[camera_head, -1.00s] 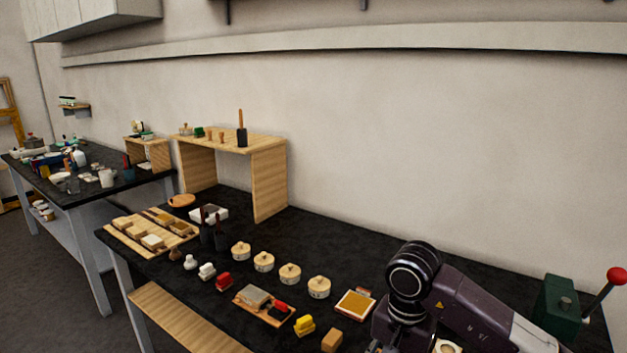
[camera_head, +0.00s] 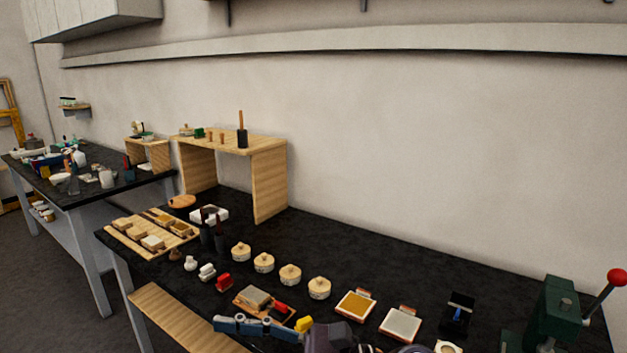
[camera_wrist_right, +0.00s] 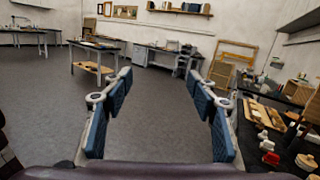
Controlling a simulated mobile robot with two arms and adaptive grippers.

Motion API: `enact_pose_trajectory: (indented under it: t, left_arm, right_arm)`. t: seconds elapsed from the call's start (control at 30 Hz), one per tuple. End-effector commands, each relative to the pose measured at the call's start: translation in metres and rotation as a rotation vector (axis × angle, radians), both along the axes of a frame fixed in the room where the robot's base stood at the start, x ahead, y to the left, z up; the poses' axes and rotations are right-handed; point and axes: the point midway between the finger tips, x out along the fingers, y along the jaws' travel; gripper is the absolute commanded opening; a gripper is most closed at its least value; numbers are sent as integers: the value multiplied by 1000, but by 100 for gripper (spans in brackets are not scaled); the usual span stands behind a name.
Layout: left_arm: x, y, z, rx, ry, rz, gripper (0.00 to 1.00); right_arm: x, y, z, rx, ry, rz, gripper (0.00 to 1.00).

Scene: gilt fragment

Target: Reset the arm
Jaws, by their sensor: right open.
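My right gripper (camera_wrist_right: 165,98) is open and empty in the right wrist view, its two blue-padded fingers wide apart with grey floor showing between them. In the head view, its blue finger parts (camera_head: 255,328) show at the bottom edge, pointing left, in front of the wooden tray. My dark purple arm is mostly cut off by the bottom edge of that view. My left gripper is not in view.
A black bench (camera_head: 400,270) carries several round lidded tins, a wooden tray (camera_head: 238,301), two framed pads (camera_head: 400,323) and a green press (camera_head: 556,310) with a red knob. A wooden shelf stand (camera_head: 270,180) stands at the back. Open floor lies left.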

Motion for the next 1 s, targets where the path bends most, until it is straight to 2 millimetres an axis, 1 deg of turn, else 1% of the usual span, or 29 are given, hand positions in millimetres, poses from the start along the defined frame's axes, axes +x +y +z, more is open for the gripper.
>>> enact_pose_trajectory:
  t: [0.03, 0.07, 0.1, 0.17, 0.2, 0.27, 0.3, 0.33, 0.37, 0.4, 0.43, 0.47, 0.5, 0.57, 0.6, 0.67, 0.7, 0.77, 0.8, 0.83, 0.87, 0.9, 0.97, 1.0]
  left_arm:
    - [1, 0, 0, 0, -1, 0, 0]
    - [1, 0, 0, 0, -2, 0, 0]
    - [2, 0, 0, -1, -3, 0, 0]
    - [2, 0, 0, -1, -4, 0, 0]
    - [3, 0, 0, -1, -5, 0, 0]
    - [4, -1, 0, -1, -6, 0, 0]
    - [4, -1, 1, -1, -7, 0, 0]
    - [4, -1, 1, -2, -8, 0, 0]
    - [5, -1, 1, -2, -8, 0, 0]
    - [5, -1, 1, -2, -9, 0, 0]
    - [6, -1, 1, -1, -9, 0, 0]
    - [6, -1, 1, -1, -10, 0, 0]
    - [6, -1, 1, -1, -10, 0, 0]
    - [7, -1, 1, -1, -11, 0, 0]
    - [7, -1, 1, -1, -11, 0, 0]
    - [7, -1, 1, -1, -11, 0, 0]
    - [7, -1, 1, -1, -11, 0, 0]
    - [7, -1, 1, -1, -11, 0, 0]
    - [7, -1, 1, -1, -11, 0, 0]
    - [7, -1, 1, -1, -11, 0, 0]
    - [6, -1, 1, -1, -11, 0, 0]
    - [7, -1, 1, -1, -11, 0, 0]
    - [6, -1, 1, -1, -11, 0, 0]
    - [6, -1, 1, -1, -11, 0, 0]
  right_arm:
    - [8, -8, 23, 138, 129, -56, 53]
    - [15, -16, 36, 220, 208, -89, 53]
    - [27, -29, 50, 328, 312, -134, 53]
    - [47, -54, 65, 486, 476, -200, 53]
    - [60, -73, 69, 591, 587, -244, 53]
    - [81, -105, 68, 745, 757, -310, 53]
    - [93, -128, 61, 846, 871, -356, 53]
    - [102, -145, 53, 923, 956, -389, 53]
    - [110, -162, 43, 998, 1042, -425, 53]
    - [118, -185, 26, 1098, 1154, -472, 53]
    - [123, -202, 11, 1172, 1240, -507, 53]
    - [125, -218, -6, 1246, 1322, -544, 53]
    - [126, -238, -30, 1339, 1427, -594, 53]
    - [122, -263, -68, 1474, 1577, -667, 53]
    - [116, -278, -94, 1560, 1669, -719, 53]
    - [102, -297, -134, 1685, 1804, -799, 53]
    - [88, -307, -160, 1765, 1890, -856, 53]
    - [64, -319, -197, 1883, 2009, -946, 53]
    - [46, -325, -220, 1955, 2078, -1008, 53]
    - [32, -328, -236, 2007, 2127, -1055, 53]
    - [18, -330, -249, -1998, -2113, 1071, 53]
    - [0, -332, -265, -1938, -2040, 1064, 53]
    - [-26, -334, -285, -1856, -1943, 1056, 53]
    - [-43, -334, -295, -1808, -1883, 1052, 53]
